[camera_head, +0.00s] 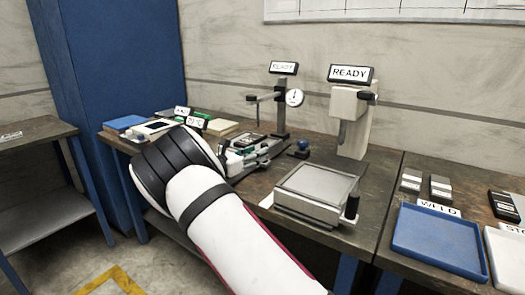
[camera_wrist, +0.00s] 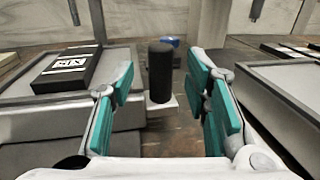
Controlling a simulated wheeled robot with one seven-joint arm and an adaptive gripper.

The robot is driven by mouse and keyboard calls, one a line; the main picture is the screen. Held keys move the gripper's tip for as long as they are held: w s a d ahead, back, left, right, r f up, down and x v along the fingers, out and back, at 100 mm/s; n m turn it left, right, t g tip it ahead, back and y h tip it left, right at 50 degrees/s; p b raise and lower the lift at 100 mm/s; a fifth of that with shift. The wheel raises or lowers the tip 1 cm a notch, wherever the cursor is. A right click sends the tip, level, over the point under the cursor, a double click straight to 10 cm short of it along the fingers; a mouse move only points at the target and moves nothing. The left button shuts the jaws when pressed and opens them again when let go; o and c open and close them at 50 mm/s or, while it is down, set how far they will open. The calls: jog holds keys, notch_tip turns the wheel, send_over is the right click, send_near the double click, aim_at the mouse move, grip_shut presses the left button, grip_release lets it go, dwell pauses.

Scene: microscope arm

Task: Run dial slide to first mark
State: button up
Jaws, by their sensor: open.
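The dial slide fixture (camera_head: 270,152) is a grey base with a post and a round white dial gauge (camera_head: 294,97), under a READY sign, in the head view. In the wrist view its grey slide bed (camera_wrist: 60,112) lies at left with a labelled black block (camera_wrist: 68,68) on top. An upright black knob (camera_wrist: 160,72) on a small pale bracket stands at its right side. My gripper (camera_wrist: 165,88) is open, with teal pads either side of the knob and a visible gap to each. In the head view my gripper (camera_head: 246,150) partly hides the fixture. The dial's reading and any marks are too small to read.
A grey flat-topped box (camera_head: 315,183) with a black handle stands close right of my gripper. A pale press (camera_head: 350,120) with a READY sign is behind it. A blue tray (camera_head: 440,238) lies far right. A small blue knob (camera_head: 302,146) stands beyond the fixture.

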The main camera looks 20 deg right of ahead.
jog(key=v, duration=0.7)
jog(key=shift+s+a, duration=0.1)
jog(key=shift+a, duration=0.05)
jog(key=s+d+r+m+g+y, duration=0.1)
jog(key=s+d+m+g, duration=0.1)
jog(key=s, duration=0.3)
jog(key=s+d+r+m+g+y, duration=0.2)
jog(key=s+d+m, duration=0.2)
jog(key=s+d, duration=0.1)
jog(key=s+d+r+m+g+y, duration=0.1)
jog(key=s+d+r+m+g, duration=0.1)
jog(key=s, duration=0.3)
jog(key=shift+s+d+r+m+g, duration=0.2)
jog(key=shift+d+m+g, duration=0.2)
jog(key=shift+d+m, duration=0.3)
jog(key=s+a+r+m+g+y, duration=0.2)
jog(key=s+m+y, duration=0.7)
jog(key=s, duration=1.7)
jog(key=s+a+f+m+t+y, duration=0.1)
jog(key=s+a+m+y, duration=0.2)
jog(key=s, duration=0.4)
jog(key=s+a+f+m+t, duration=0.1)
jog(key=s+a+m, duration=0.1)
jog(key=s+a, duration=0.4)
notch_tip(320, 180, up, 18)
jog(key=s+d+t+p, duration=0.1)
jog(key=t+p, duration=0.2)
jog(key=p, duration=1.3)
jog(key=shift+r+p, duration=0.15)
jog(key=shift+p, duration=0.2)
